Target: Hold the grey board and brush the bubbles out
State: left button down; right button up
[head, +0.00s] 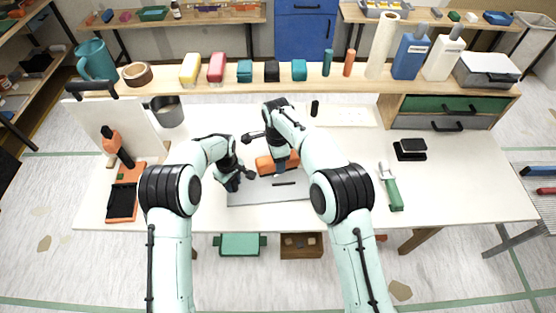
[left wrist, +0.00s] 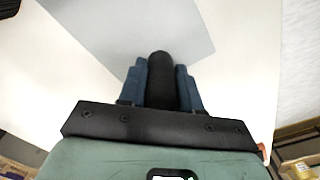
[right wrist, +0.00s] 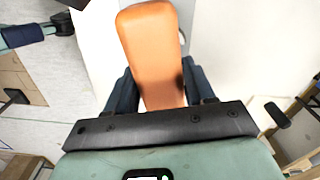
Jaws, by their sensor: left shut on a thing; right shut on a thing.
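The grey board (head: 255,196) lies flat on the white table, with a dark bar (head: 284,184) on it. My left gripper (head: 233,184) is at the board's left end. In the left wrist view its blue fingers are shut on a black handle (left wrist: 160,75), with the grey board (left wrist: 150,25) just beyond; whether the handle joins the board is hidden. My right gripper (head: 280,172) is over the board's far edge, shut on the orange brush (head: 264,165). In the right wrist view the orange brush (right wrist: 152,50) sticks out between the fingers; its underside is hidden.
A green-handled scraper (head: 391,190) and a black block (head: 410,149) lie to the right. A raised shelf (head: 330,88) with bottles and boxes runs along the back.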

pick_arm(q)
jog(key=shift+f, duration=0.1)
pick_arm(e)
jog(key=shift+f, duration=3.25)
